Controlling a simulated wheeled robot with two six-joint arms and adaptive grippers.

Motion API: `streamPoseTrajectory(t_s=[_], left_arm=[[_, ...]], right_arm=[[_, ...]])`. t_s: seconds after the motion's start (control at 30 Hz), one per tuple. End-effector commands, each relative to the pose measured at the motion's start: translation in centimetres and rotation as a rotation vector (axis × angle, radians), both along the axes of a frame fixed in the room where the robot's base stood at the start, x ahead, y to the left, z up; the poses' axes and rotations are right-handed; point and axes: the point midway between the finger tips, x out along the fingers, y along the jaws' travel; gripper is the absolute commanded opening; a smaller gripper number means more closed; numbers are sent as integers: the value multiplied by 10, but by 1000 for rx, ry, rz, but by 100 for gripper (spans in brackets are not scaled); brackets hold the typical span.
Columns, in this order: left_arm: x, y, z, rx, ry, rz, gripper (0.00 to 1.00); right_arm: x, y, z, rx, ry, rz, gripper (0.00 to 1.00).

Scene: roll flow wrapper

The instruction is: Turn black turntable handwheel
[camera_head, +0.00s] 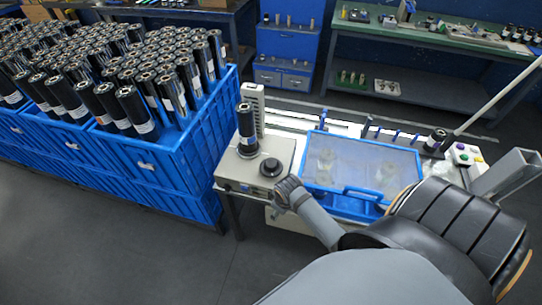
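A black round handwheel (270,167) sits on top of a light grey box unit (245,174) at the left end of the machine table. A black roll with a metal core (246,130) stands upright on the same unit, behind and left of the handwheel. My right gripper (284,190) is just to the right and in front of the handwheel, low beside the unit's right edge. Its fingers are small and dark here, so I cannot tell whether they are open or shut, or whether they touch the unit. My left gripper is out of view.
Blue crates (190,160) full of upright black rolls stand left of the machine. A blue-framed clear cover with a handle (358,165) lies to the right of the gripper. A control box with coloured buttons (465,155) is at the right. Open floor lies in front.

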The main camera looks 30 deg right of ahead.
Motion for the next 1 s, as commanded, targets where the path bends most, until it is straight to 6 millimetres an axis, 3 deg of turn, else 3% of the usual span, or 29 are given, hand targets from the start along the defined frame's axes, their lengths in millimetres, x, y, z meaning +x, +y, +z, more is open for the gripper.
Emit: streamPoseTrajectory(t_s=[0.2,0.27,0.47,0.7,0.83,1.0], left_arm=[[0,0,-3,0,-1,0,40],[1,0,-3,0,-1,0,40],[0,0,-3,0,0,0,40],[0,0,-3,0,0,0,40],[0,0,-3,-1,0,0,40],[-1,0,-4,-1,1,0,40]], right_arm=[[16,5,75,-26,-1,141,63],[26,3,90,-41,16,213,63],[68,-15,107,-69,93,442,63],[119,-42,151,-73,172,735,63],[135,-52,174,-60,197,857,63],[138,-55,180,-53,206,900,63]])
